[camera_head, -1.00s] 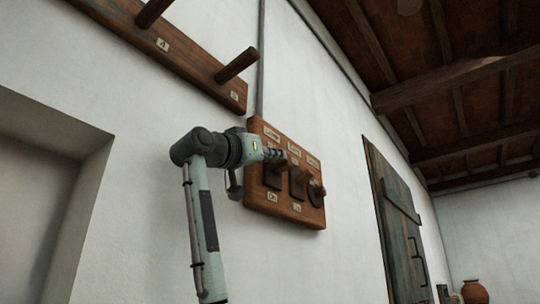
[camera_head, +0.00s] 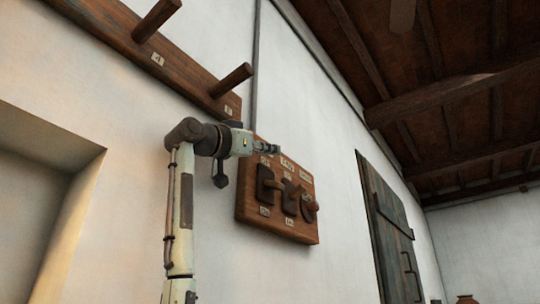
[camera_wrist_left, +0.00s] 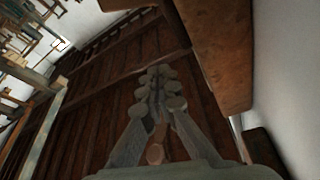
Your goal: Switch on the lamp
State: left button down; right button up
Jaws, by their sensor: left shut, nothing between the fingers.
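A wooden switch board (camera_head: 278,233) is fixed to the white wall, with two dark switches and a round dark knob in a row under small pale labels. The left switch (camera_head: 265,184) sits below the label partly hidden by my gripper; its exact lever position is too small to tell. My left gripper (camera_head: 277,149) is at the board's upper edge, above the switches, shut and empty. In the left wrist view its fingers (camera_wrist_left: 157,80) are together, and the board (camera_wrist_left: 215,45) is beside them at the upper right. My right gripper is not in view.
A peg rail (camera_head: 110,35) with two visible wooden pegs runs above and left of the board. A dark wooden shutter (camera_head: 390,235) is on the wall to the right. A recess (camera_head: 40,170) lies at the left. Wooden beams cross the ceiling.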

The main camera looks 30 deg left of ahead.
pick_arm(q)
notch_tip(320, 180, up, 4)
jog(key=shift+f, duration=0.1)
dwell(0.7)
